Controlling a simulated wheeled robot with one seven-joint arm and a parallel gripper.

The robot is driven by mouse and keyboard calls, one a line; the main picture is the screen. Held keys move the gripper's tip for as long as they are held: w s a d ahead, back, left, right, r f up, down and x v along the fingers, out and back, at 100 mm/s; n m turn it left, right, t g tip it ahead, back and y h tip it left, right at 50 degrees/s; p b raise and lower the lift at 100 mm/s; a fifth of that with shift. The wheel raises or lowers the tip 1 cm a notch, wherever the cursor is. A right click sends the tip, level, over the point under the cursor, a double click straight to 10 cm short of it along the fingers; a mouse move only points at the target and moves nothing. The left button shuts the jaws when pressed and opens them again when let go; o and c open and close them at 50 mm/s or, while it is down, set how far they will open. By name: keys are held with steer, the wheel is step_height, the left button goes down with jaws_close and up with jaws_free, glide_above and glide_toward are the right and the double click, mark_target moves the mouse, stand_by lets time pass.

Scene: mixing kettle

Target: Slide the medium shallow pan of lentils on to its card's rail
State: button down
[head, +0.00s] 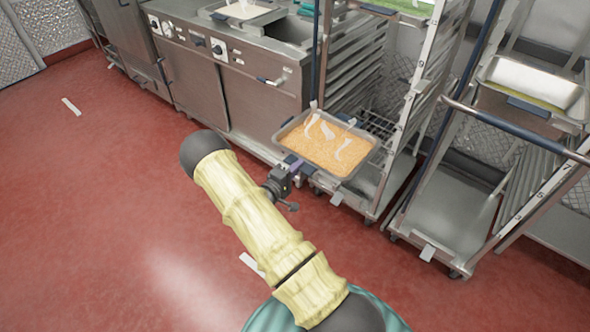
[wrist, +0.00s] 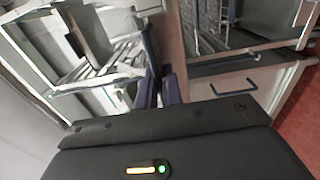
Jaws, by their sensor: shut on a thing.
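The shallow metal pan of orange lentils (head: 325,147) is held out level in front of a rack trolley (head: 402,120) in the head view. White strips or glints show over the lentils. My gripper (head: 292,165) is shut on the near left edge of the pan. In the wrist view the dark purple fingers (wrist: 159,92) are close together; I cannot make out the pan there. The trolley has rails on its sides, and small white cards (head: 337,198) show on it. Card writing is too small to read. The pan hides part of the trolley's lower front.
A second trolley (head: 440,190) stands at right, with another shallow pan (head: 535,85) high on it. A steel counter with knobs (head: 235,75) stands left of the first trolley. The red floor (head: 120,230) at left is mostly clear, with a few white scraps.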

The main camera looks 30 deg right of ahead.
mark_target(306, 159)
steer(key=shift+b+x, duration=0.4)
steer(key=shift+x, duration=1.95)
steer(key=shift+d+r, duration=0.2)
steer(key=shift+d, duration=0.15)
steer(key=shift+b+x, duration=1.75)
steer(key=shift+x, duration=3.75)
steer(key=shift+f, duration=0.1)
steer(key=shift+f+b+x, duration=0.2)
steer(key=shift+b+x, duration=2.2)
steer(key=shift+x, duration=2.35)
steer(key=shift+w+d+r, duration=0.1)
steer(key=shift+w+d, duration=0.05)
steer(key=shift+d, duration=0.35)
